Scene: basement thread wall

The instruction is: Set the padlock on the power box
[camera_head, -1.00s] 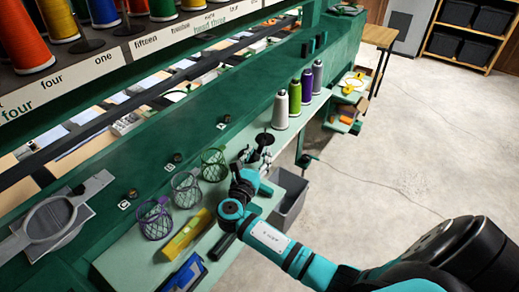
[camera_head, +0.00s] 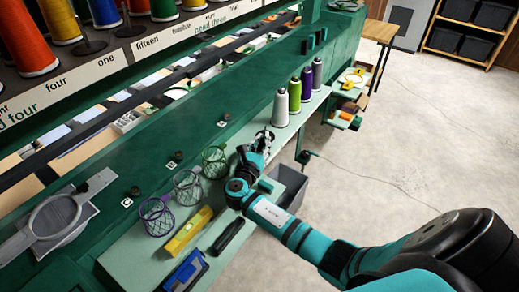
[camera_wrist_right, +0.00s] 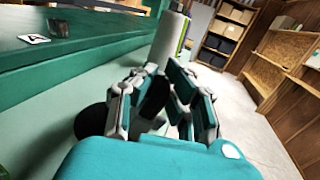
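I cannot make out a padlock in either view. A grey cabinet (camera_head: 405,22) stands by the far wall in the head view; I cannot tell whether it is the power box. My right gripper (camera_head: 262,139) is low over the pale green shelf, near its outer edge and short of the thread cones. My left gripper is out of view.
Several thread cones (camera_head: 295,95) stand beyond my right gripper. Wire cups (camera_head: 188,186), a yellow level (camera_head: 189,231) and a blue-black item (camera_head: 186,272) are on the near shelf. A dark bin (camera_head: 290,187) stands below. The concrete floor to the right is mostly clear.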

